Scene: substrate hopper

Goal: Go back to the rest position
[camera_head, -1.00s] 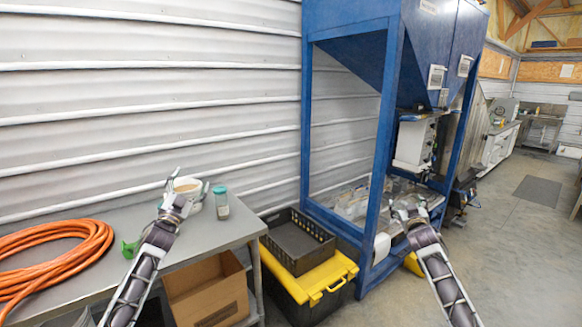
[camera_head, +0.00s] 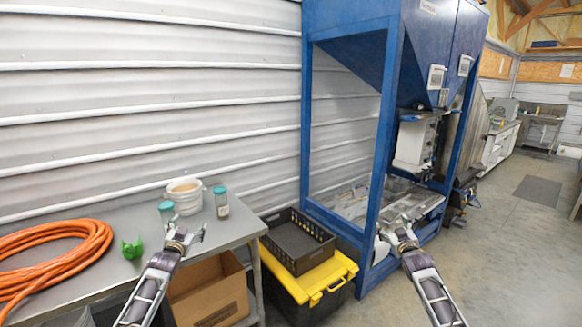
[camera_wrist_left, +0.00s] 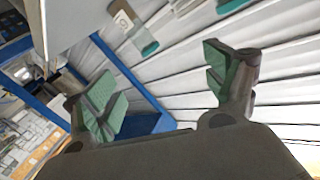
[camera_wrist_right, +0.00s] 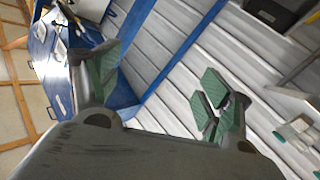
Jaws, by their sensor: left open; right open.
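My left gripper (camera_head: 186,232) is open and empty in the head view, in front of the grey table's right part. In the left wrist view its green-padded fingers (camera_wrist_left: 170,85) stand wide apart with nothing between them. My right gripper (camera_head: 397,228) is open in front of the blue hopper frame (camera_head: 375,165). In the right wrist view its fingers (camera_wrist_right: 155,85) are apart and empty. A white tub (camera_head: 184,196) and two teal-lidded jars, one at the right (camera_head: 221,203) and one at the left (camera_head: 167,211), stand on the table (camera_head: 100,255).
An orange hose coil (camera_head: 50,255) and a green object (camera_head: 132,249) lie on the table. A black crate (camera_head: 297,245) sits on a yellow-lidded bin (camera_head: 320,280). A cardboard box (camera_head: 210,295) is below the table. The floor at the right is open.

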